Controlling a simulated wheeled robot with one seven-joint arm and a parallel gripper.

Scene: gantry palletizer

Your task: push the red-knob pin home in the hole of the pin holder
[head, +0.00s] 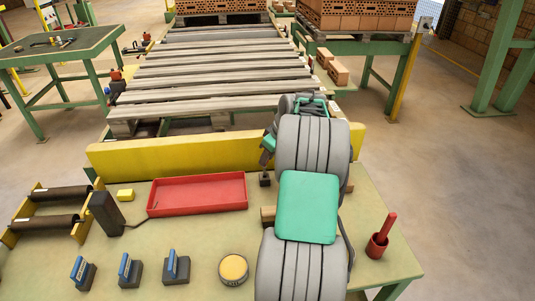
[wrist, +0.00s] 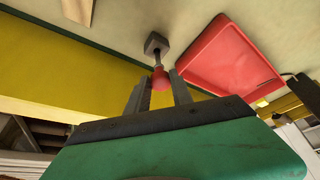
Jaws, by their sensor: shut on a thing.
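My gripper (wrist: 160,88) is shut on the red knob (wrist: 159,79) of the pin, with a finger on either side. A length of the pin's metal shank (wrist: 158,58) shows between the knob and the dark pin holder (wrist: 156,45). The shank's far end meets the holder; how deep it sits in the hole cannot be told. In the head view my gripper (head: 267,157) is above the small dark pin holder (head: 265,180) on the bench, and the knob is hidden there.
A red tray (head: 197,194) lies left of the holder. A yellow beam (head: 170,153) runs along the bench's back edge. A yellow-lidded tin (head: 233,269), several blue-topped blocks (head: 125,268) and a red pot with a red stick (head: 379,242) stand on the bench.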

